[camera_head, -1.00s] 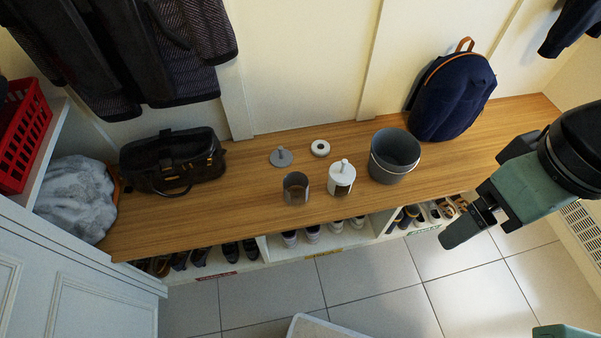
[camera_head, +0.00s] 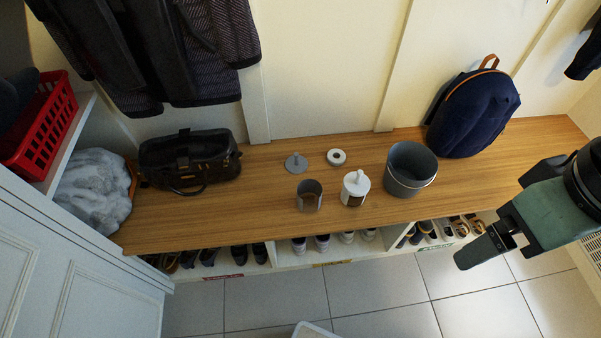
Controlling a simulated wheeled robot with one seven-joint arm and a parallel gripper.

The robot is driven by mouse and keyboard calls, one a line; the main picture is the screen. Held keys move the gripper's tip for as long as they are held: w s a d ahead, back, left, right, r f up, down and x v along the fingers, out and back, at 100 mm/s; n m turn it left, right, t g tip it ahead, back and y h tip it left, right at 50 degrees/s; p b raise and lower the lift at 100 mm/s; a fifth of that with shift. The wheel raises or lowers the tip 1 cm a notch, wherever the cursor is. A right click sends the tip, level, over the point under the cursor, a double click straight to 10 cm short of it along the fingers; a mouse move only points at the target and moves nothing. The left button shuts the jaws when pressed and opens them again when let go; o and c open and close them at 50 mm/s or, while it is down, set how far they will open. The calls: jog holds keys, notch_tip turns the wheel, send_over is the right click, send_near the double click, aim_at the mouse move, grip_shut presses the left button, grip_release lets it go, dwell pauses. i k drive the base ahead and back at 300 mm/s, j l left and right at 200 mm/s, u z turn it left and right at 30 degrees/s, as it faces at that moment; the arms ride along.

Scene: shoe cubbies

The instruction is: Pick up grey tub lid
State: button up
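The grey tub lid (camera_head: 296,163) lies flat on the wooden bench top, a grey disc with a short knob standing up from it. The open grey tub (camera_head: 310,196) stands in front of it and slightly to the right, apart from it. My gripper (camera_head: 487,248) is at the right, out over the floor in front of the bench and far from the lid. It points down and left. Its fingers overlap in this view, so I cannot tell how far apart they are. Nothing shows held in it.
Shoes fill the cubbies below. The tiled floor (camera_head: 380,298) in front is largely clear.

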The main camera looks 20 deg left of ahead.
aim_at(295, 164)
jog(key=j+u, duration=0.1)
jog(key=u, duration=0.3)
jog(key=i+u, duration=0.15)
jog(key=u, duration=0.25)
jog(key=i+u, duration=0.1)
jog(key=u, duration=0.3)
jog(key=i+u, duration=0.1)
jog(key=u, duration=0.25)
jog(key=i, duration=0.25)
